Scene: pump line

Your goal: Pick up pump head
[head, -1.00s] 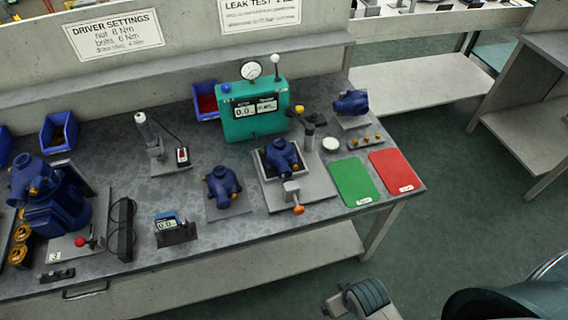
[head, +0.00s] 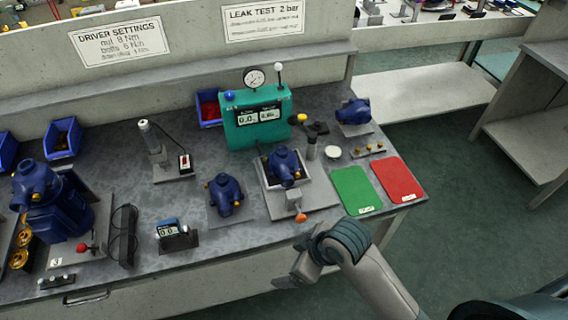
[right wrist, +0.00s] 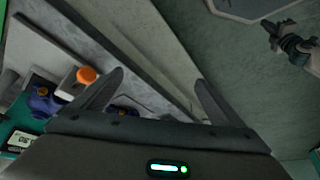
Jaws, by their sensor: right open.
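Several dark blue pump heads show in the head view. One pump head (head: 226,193) sits on a small grey plate mid-bench. Another (head: 284,166) sits in the clamp fixture (head: 318,197) with the orange knob, in front of the green tester. A third (head: 354,111) is at the back right. A blue pump (head: 50,205) stands at the far left. My right gripper (head: 281,281) is open and empty, in front of the bench edge, apart from every head. The right wrist view shows its spread fingers (right wrist: 159,78) and blue parts partly hidden behind the gripper. My left gripper is out of view.
The green tester (head: 258,120) stands behind the fixture. A green mat (head: 356,190) and a red mat (head: 397,179) lie at the right. A blue display unit (head: 172,232) and a black rack (head: 123,235) stand near the front edge. Open floor lies right of the bench.

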